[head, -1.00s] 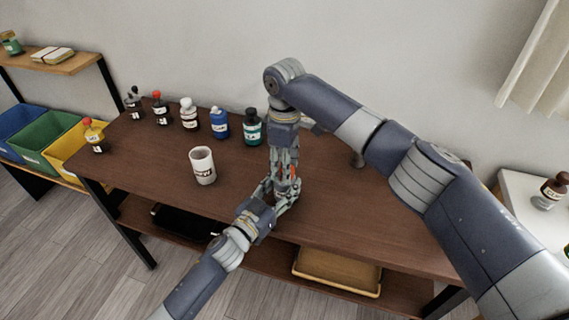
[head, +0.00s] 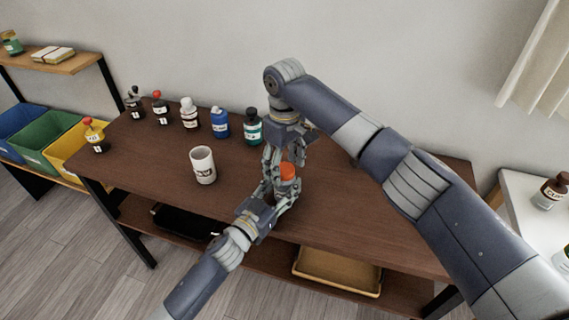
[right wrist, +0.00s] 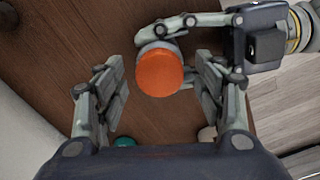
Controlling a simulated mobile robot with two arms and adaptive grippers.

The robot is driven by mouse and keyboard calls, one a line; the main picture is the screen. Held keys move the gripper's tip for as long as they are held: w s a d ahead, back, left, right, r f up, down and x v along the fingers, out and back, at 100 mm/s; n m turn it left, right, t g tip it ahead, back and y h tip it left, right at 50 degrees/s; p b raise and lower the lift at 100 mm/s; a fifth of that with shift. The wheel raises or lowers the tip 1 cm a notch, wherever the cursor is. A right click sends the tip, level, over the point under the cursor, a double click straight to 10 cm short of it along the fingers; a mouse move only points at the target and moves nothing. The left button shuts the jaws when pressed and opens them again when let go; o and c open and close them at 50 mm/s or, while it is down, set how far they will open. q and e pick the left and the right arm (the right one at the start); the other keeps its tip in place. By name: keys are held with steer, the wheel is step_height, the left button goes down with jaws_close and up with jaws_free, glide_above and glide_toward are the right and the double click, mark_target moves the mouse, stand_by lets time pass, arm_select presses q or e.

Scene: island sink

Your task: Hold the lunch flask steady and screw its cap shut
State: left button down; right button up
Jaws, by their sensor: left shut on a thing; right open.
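The lunch flask (head: 287,187) stands near the front edge of the brown table, mostly hidden by my left gripper (head: 280,196), which is shut on its body. Its orange cap (head: 288,170) sits on top and also shows from above in the right wrist view (right wrist: 159,73). I cannot tell how tightly the cap is seated. My right gripper (head: 285,158) points down above and just behind the flask. In the right wrist view its two fingers (right wrist: 165,95) are apart with nothing between them gripped; the cap lies beyond the fingertips.
A white mug (head: 203,166) stands left of the grippers. Several bottles, including a blue one (head: 220,124) and a teal one (head: 252,128), line the back of the brown table (head: 340,205). The table's right part is clear. Coloured bins (head: 50,140) stand at the left.

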steer(key=shift+r, duration=0.1)
step_height(320, 180, up, 12)
stand_by(0.4)
arm_select(q)
steer(key=c, duration=0.7)
jaws_free()
steer(key=shift+c, duration=0.2)
steer(key=v, duration=1.2)
steer(key=shift+f, duration=0.15)
